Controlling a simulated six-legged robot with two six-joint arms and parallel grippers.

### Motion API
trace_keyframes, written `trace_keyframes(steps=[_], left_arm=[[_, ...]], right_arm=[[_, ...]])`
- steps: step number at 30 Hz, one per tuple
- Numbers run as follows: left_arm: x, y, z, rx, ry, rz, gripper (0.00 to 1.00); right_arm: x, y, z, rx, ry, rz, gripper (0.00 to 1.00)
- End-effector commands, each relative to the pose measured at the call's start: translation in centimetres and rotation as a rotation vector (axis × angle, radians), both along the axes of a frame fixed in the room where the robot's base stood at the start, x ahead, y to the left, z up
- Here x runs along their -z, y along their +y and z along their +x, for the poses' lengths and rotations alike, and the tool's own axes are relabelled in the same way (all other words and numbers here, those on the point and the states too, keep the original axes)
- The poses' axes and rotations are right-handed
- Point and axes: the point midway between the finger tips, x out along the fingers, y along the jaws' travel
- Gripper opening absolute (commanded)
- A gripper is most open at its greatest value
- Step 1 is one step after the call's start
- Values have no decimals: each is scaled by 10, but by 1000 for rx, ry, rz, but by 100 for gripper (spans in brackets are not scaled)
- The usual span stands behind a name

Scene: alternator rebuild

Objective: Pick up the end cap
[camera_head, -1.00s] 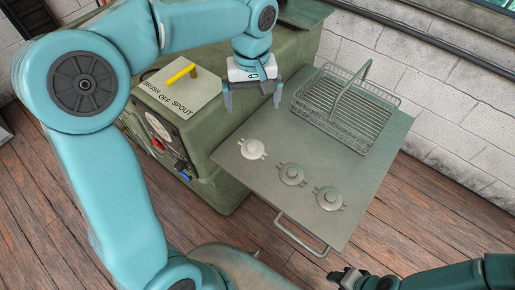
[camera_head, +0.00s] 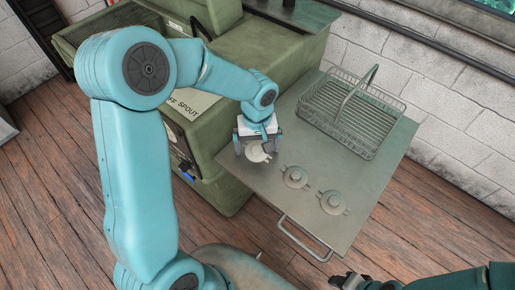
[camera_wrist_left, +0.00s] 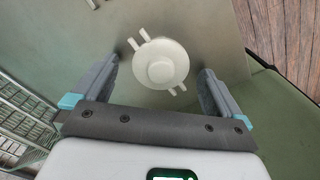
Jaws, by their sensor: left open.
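Three similar pale round end caps with small side lugs sit in a row on the grey metal shelf (camera_head: 352,226). The leftmost end cap (camera_head: 257,153) is under my left gripper (camera_head: 258,148). The middle end cap (camera_head: 295,177) and the right end cap (camera_head: 333,202) stand clear of it. In the left wrist view, the leftmost end cap (camera_wrist_left: 160,63) lies between the two open fingers of my left gripper (camera_wrist_left: 161,67), with gaps on both sides. My right gripper (camera_head: 347,280) is dark and low at the bottom edge; its jaws are unclear.
A wire basket (camera_head: 350,112) with a raised handle stands at the back of the shelf. A green machine (camera_head: 225,180) with a lettered plate (camera_head: 192,104) adjoins the shelf on the left. A bar handle (camera_head: 303,240) juts from the shelf's front edge.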

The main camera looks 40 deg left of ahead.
Motion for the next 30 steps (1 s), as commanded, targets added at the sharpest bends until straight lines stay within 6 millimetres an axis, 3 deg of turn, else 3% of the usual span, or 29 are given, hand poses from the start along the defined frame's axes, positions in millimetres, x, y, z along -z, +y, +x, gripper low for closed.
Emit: trace_keyframes(steps=[8, 12, 14, 23, 30], left_arm=[[4, 0, 1, -1, -1, 0, 100], [4, 0, 1, -1, -1, 0, 54], [4, 0, 1, -1, -1, 0, 38], [2, 0, 1, -1, -2, 1, 37], [-24, 0, 2, -2, -6, 0, 37]], right_arm=[[0, 0, 0, 0, 0, 0, 43], [0, 0, 0, 0, 0, 0, 43], [0, 0, 0, 0, 0, 0, 43], [0, 0, 0, 0, 0, 0, 43], [0, 0, 0, 0, 0, 0, 43]])
